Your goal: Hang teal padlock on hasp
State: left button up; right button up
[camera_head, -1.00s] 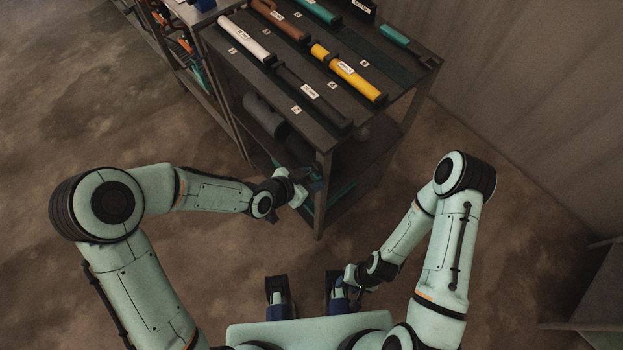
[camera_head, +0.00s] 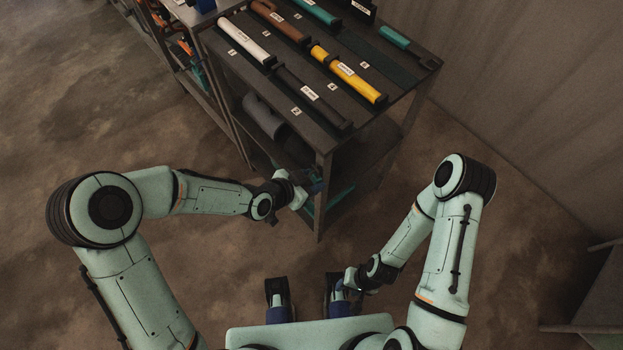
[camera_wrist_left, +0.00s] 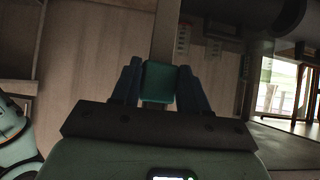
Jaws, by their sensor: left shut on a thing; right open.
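The teal padlock (camera_wrist_left: 159,82) sits between the two dark blue fingers of my left gripper (camera_wrist_left: 159,92) in the left wrist view. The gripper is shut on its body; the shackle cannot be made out. In the head view my left gripper (camera_head: 308,184) is beside the front corner post of the rack, below its top. The padlock is not clear there. I cannot pick out the hasp in either view. My right gripper (camera_head: 362,291) is open, low near my base and away from the rack.
The dark rack (camera_head: 325,148) carries labelled bars on top, including a white bar (camera_head: 247,40) and a yellow bar (camera_head: 357,83). A grey rolled object (camera_head: 263,117) lies on a lower shelf. A plain wall (camera_head: 540,90) stands at right. Floor is open at left.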

aim_at(313, 181)
pick_arm(q)
grip_shut()
jog(key=shift+r, duration=0.2)
jog(key=shift+r+p, duration=0.4)
jog(key=shift+r, duration=0.2)
jog(key=shift+a, duration=0.1)
jog(key=shift+s+a, duration=0.7)
jog(key=shift+a, duration=0.3)
jog(key=s+a+p, duration=0.2)
jog(key=s+a, duration=0.2)
jog(key=a, duration=0.2)
jog(key=shift+s+a+p, duration=0.2)
jog(key=shift+s+p, duration=0.15)
